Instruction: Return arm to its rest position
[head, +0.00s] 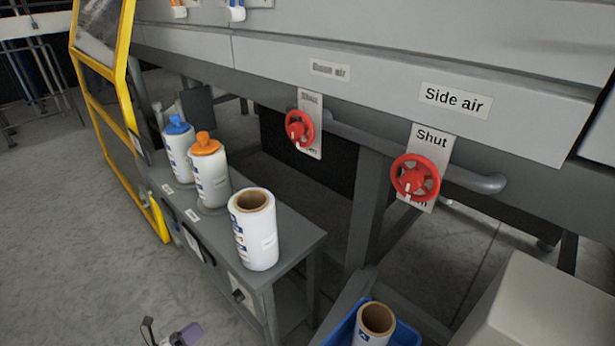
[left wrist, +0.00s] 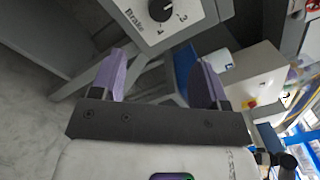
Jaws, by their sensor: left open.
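My left gripper (head: 168,333) shows at the bottom edge of the head view, low over the floor and left of the grey bench. Only its tips show there, one of them purple. In the left wrist view its two purple fingers (left wrist: 163,80) stand wide apart with nothing between them. Most of the left arm is outside the head view. My right gripper is not in view.
A grey bench (head: 309,243) carries a white roll (head: 255,229), an orange-topped bottle (head: 209,172) and a blue-topped bottle (head: 179,149). A blue crate (head: 405,335) holds a roll (head: 374,324). A brake dial (left wrist: 162,9) lies beyond the fingers.

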